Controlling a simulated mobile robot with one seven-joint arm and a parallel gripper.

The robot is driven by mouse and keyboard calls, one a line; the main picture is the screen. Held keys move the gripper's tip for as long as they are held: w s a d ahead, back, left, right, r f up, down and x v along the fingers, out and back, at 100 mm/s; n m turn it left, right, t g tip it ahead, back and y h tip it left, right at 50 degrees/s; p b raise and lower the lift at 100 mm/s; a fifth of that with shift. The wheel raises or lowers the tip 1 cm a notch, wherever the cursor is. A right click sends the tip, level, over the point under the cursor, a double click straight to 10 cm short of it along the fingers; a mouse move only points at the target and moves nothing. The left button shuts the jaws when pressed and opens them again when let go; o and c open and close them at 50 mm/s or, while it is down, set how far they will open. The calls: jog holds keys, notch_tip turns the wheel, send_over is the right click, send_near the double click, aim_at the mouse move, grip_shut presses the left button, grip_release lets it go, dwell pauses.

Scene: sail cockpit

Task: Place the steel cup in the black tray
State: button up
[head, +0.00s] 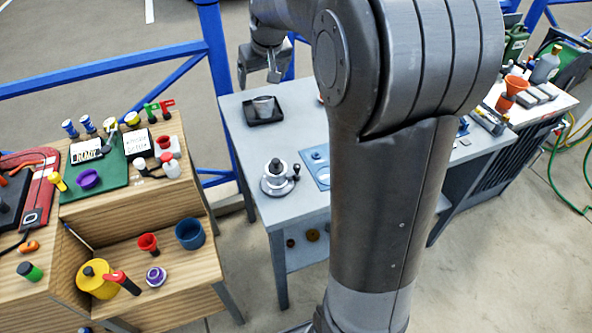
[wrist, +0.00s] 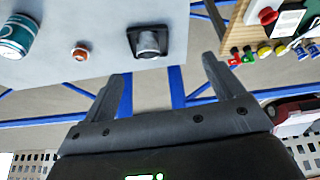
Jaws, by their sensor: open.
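The steel cup (head: 264,105) is in the black tray (head: 250,119), near the far left corner of the grey table. In the wrist view the steel cup (wrist: 148,42) also shows inside the black tray (wrist: 178,50). I cannot tell exactly how its base rests. My gripper (head: 258,80) is above and a little behind the tray in the head view. In the wrist view my gripper (wrist: 162,85) has its two fingers wide apart with nothing between them, and the cup is apart from them.
The grey table (head: 240,150) also bears a round metal device (head: 278,178) and a blue mat (head: 317,165). My arm hides its middle. A teal can (wrist: 17,35) and a small orange-topped item (wrist: 81,52) show in the wrist view. A wooden bench (head: 185,210) with several items stands left.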

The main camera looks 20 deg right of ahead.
jog(key=s+a+r, duration=0.2)
jog(key=s, duration=0.7)
jog(key=s+a+r, duration=0.1)
jog(key=s+r, duration=0.1)
jog(key=s, duration=0.6)
jog(key=s+f, duration=0.2)
jog(key=s, duration=0.6)
jog(key=s+a+f+m, duration=0.1)
jog(key=s+f, duration=0.2)
jog(key=s, duration=0.4)
jog(key=shift+s+t, duration=0.3)
jog(key=shift+s, duration=0.1)
jog(key=shift+o, duration=0.3)
jog(key=shift+a, duration=0.1)
